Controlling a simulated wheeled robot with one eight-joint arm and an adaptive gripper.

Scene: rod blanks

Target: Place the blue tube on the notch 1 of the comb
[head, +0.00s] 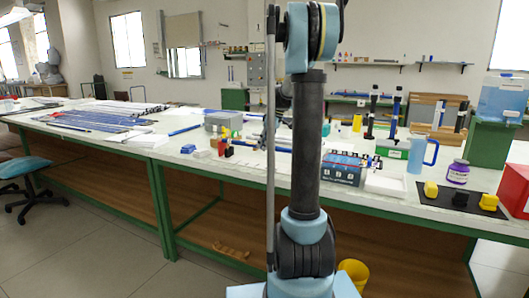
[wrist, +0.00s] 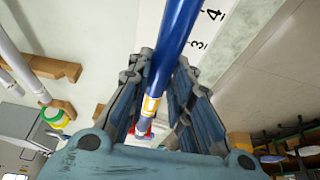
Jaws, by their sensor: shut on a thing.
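In the wrist view my gripper (wrist: 162,66) is shut on a blue tube (wrist: 178,30), which runs from the top edge down between the fingers. The tube has a yellow and white label (wrist: 150,104) near its lower visible end. A white strip (wrist: 208,30) with the printed numbers 3 and 4 lies beside the tube; I cannot tell whether it belongs to the comb. No comb notches can be made out. In the head view my arm hides my gripper, and I cannot pick out the held tube there.
In the head view a grey box (head: 343,174) with white labels stands right of my arm. A blue pitcher (head: 421,153), a purple-labelled jar (head: 458,171) and yellow blocks on a black mat (head: 452,203) are further right. Long blue rods (head: 100,117) cover the left table.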

